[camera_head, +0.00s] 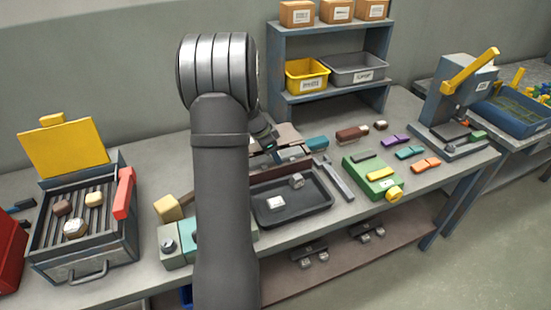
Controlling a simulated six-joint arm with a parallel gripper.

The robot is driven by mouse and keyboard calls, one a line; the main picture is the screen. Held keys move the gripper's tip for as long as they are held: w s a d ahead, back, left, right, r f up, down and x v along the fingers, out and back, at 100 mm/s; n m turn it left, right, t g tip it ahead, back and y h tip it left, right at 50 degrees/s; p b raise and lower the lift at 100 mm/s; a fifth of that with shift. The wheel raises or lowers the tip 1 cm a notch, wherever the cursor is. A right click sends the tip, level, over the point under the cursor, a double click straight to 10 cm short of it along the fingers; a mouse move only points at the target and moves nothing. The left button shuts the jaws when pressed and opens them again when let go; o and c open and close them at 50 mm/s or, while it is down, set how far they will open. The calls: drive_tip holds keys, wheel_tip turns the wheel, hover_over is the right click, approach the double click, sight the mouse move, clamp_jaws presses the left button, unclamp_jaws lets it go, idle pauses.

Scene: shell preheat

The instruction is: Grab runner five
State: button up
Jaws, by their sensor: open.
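I cannot tell which thing is runner five, as no readable "five" label shows. My gripper (268,150) is partly hidden behind my own arm. It points down over the back of the bench, near brown and grey blocks behind the tray. It is open, and I see nothing held in it. My arm hides part of the bench left of the tray.
An open heater box (88,262) with a yellow lid and several pieces stands at left. A long metal bar (335,180) lies right of the tray. A green fixture (371,177), coloured blocks and a press (455,105) stand further right. A shelf (278,55) with bins rises behind.

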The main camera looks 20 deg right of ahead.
drive_tip(key=c, duration=0.7)
drive_tip(key=shift+c, duration=0.7)
drive_tip(key=shift+r, duration=0.2)
